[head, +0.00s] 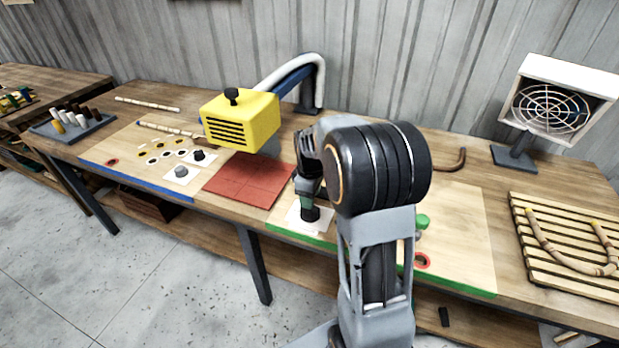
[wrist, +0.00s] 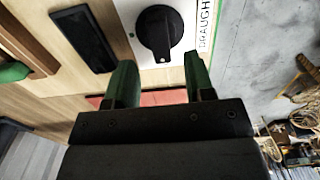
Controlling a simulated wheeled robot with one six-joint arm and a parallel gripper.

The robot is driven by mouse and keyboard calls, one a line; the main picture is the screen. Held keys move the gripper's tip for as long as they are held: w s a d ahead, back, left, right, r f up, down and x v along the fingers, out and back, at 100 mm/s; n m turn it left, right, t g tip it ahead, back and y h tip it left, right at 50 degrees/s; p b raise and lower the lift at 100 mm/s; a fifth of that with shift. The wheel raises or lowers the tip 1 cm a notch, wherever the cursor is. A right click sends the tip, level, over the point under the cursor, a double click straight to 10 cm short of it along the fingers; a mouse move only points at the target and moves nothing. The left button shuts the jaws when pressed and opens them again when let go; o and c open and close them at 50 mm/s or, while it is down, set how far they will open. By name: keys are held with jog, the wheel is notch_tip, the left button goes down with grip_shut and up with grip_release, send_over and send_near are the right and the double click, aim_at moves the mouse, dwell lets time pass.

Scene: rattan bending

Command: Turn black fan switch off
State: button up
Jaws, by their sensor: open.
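The black fan switch (wrist: 160,33) is a round rotary knob with a raised grip bar, on a white plate marked "DRAUGH…", the rest of the word cut off. In the wrist view the bar runs roughly up and down the picture. My gripper (wrist: 159,65) is open, its two green fingers apart and empty, just below the knob in that view and not around it. In the head view the knob (head: 311,214) sits on its white plate at the bench's front edge, with my gripper (head: 307,198) close above it. Whether they touch is unclear.
A white box fan (head: 549,108) stands at the back right, by a slatted rack (head: 530,243) holding a bent rattan piece. A yellow vented hood (head: 240,120) and red mat (head: 247,182) are to the left. Green and red parts lie right, partly behind my arm.

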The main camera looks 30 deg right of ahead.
notch_tip(320, 180, up, 8)
jog(key=shift+r, duration=0.25)
dwell(0.6)
jog(key=s+a+m+t, duration=0.1)
jog(key=s+a+m, duration=0.3)
jog(key=s, duration=0.4)
jog(key=s+a+m+t, duration=0.2)
jog(key=s+a+m, duration=0.2)
jog(key=s, duration=0.4)
jog(key=shift+a+f+m+t, duration=0.25)
jog(key=shift+a+m+t, duration=0.05)
jog(key=shift+a, duration=0.55)
jog(key=shift+s, duration=0.1)
